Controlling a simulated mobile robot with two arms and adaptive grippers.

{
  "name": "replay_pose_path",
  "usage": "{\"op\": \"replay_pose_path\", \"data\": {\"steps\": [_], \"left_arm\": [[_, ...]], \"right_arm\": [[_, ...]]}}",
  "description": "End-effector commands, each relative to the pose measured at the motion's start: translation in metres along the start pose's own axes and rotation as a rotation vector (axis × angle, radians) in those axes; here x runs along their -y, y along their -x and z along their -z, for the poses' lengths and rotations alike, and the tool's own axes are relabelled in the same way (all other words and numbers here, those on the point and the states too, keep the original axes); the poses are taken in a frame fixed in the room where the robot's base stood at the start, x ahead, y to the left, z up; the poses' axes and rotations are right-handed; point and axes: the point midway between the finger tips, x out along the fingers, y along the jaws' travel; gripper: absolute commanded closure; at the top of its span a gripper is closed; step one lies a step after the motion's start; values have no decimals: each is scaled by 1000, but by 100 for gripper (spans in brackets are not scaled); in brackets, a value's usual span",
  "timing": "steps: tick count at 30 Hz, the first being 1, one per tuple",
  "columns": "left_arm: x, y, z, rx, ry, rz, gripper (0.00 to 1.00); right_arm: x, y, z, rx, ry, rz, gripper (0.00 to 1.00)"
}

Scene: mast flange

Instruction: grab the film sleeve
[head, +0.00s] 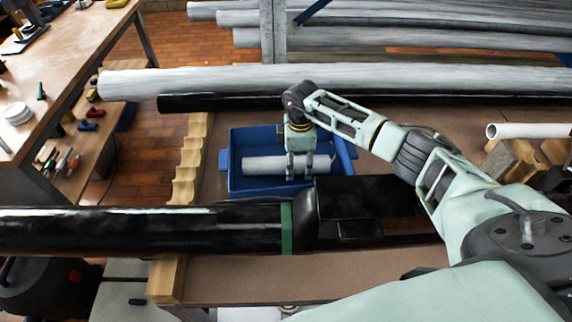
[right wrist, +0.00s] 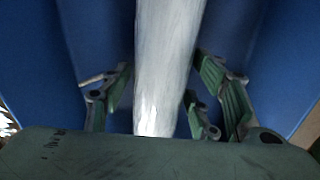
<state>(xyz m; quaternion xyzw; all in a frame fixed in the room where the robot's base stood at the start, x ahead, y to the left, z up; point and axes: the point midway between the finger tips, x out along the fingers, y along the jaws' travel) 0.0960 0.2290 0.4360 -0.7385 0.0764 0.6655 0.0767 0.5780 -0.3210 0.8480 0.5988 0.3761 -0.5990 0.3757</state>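A pale grey-white cylinder, which looks like the film sleeve (head: 264,164), lies on its side in a blue bin (head: 236,183) at the middle of the head view. My right gripper (head: 300,172) reaches down into the bin over the sleeve's right part. In the right wrist view, the sleeve (right wrist: 166,65) runs between the green-padded fingers of my right gripper (right wrist: 160,108). The fingers are spread on both sides of it with small gaps showing, so they do not look closed on it. My left gripper is out of view.
A long black pipe (head: 140,230) with a green band crosses in front of the bin. A long grey pipe (head: 200,82) and a darker one lie behind it. A notched wooden rack (head: 188,160) stands left of the bin. A white pipe (head: 530,131) lies at right.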

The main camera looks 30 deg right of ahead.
Motion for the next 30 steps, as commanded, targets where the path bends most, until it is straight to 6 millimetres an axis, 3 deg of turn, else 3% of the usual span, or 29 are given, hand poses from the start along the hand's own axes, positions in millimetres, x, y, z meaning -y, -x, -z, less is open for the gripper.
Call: {"op": "replay_pose_path", "data": {"steps": [5, 11, 20, 30], "left_arm": [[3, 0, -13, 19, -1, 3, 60], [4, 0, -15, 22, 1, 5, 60], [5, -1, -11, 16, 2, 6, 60], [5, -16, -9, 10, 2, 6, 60]], "right_arm": [[0, 0, 0, 0, 0, 0, 64], [0, 1, 0, 0, 0, 0, 81], [-1, 5, 0, -2, 0, -2, 82], [-2, 65, 0, -2, 0, -6, 82]]}}
